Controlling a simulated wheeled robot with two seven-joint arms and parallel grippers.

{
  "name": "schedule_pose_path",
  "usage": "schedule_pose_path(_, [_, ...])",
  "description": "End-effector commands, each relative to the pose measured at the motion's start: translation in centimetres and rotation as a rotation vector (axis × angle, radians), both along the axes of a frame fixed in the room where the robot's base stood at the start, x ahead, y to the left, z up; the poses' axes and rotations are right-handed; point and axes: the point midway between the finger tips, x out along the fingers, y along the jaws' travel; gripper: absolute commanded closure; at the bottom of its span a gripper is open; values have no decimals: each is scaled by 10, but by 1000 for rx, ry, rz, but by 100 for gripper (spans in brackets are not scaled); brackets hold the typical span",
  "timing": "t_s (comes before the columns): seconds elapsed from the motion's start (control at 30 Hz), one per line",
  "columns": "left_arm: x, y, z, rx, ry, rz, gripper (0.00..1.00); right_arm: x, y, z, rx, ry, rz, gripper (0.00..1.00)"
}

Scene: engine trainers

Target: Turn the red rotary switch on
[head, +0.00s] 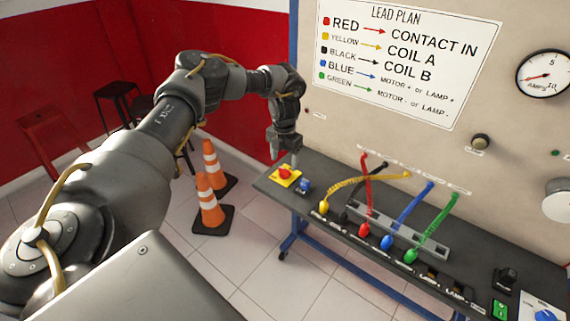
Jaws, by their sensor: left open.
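The red rotary switch (285,172) sits on a yellow base (289,179) at the far left end of the dark bench top. My left gripper (284,159) points down just above it, with its fingers apart and nothing seen between them. The fingertips are close to the red knob; I cannot tell whether they touch it. The knob's top shows below the fingers, but its exact turn position is too small to tell. My right gripper is not in view.
A blue knob (305,186) stands close to the right of the switch. Several coloured leads (405,217) rise from the dark bench (335,183) farther right. The upright panel (345,125) stands behind. Orange cones (210,204) stand on the floor at left.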

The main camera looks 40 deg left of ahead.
Motion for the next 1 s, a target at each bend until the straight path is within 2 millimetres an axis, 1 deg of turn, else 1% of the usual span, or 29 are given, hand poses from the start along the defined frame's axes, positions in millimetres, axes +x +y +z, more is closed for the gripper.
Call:
schedule_pose_path(0.03, [-1,0,-7,1,3,0,33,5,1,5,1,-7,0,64])
schedule_pose_path(0.13, [0,-1,-22,1,2,0,33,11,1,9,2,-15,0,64])
schedule_pose_path(0.3, [1,-1,-37,0,1,-3,33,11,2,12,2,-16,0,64])
schedule_pose_path(0.43, [1,-1,-41,0,-2,-3,33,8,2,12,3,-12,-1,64])
schedule_pose_path(0.63, [1,-1,-41,0,-2,-3,33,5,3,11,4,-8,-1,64])
schedule_pose_path(0.67, [1,-1,-41,0,-2,-3,35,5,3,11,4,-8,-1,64])
schedule_pose_path(0.9, [1,-1,-41,0,-1,-2,67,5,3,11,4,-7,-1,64])
schedule_pose_path(1.0, [1,-1,-41,0,-1,-2,77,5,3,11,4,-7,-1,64])
